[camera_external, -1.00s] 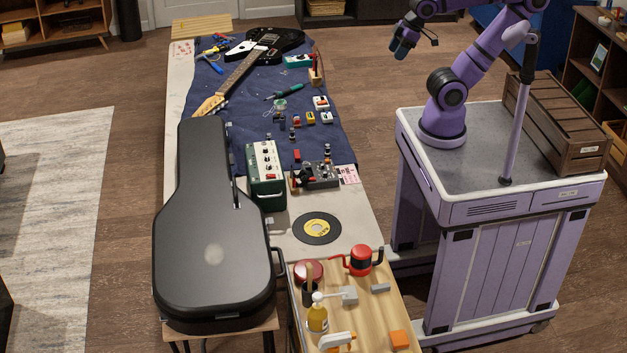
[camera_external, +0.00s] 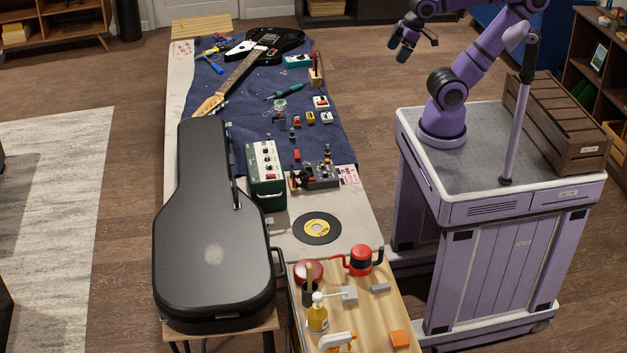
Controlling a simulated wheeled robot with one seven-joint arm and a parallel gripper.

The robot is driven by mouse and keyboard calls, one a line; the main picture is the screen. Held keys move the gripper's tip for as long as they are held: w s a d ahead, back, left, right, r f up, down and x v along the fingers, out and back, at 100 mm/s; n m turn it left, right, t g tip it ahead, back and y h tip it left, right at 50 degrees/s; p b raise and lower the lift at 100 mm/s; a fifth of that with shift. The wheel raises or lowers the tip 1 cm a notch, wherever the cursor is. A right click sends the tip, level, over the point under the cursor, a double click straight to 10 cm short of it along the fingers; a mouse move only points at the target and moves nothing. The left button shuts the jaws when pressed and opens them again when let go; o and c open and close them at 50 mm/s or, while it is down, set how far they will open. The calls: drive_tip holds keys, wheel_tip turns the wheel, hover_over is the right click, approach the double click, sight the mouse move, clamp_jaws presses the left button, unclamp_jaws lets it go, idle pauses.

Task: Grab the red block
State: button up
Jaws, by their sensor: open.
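A small red block (camera_external: 297,155) lies on the blue cloth (camera_external: 225,100) of the long table, between the green amplifier-like box (camera_external: 265,170) and the small pedals. My gripper (camera_external: 397,50) is high at the upper right, in the air to the right of the table and well apart from the red block. Its two dark fingers are spread, with nothing seen between them.
A black record (camera_external: 317,228) lies nearer. A side table (camera_external: 370,320) holds a red-and-black pot (camera_external: 360,260), a bottle and blocks.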

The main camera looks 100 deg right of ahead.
drive_tip(key=w+d+f+g, duration=0.1)
drive_tip(key=w+d, duration=0.1)
drive_tip(key=w, duration=0.4)
drive_tip(key=w+d+f, duration=0.2)
drive_tip(key=w, duration=0.4)
drive_tip(key=g, duration=0.4)
hover_over(297, 156)
drive_tip(key=d, duration=0.2)
wheel_tip(297, 156, down, 40)
drive_tip(key=shift+m, duration=0.4)
drive_tip(key=f, duration=0.7)
drive_tip(key=s+f, duration=0.1)
drive_tip(key=f, duration=0.3)
drive_tip(key=shift+s+a+f, duration=0.1)
drive_tip(key=shift+a, duration=0.05)
drive_tip(key=c, duration=1)
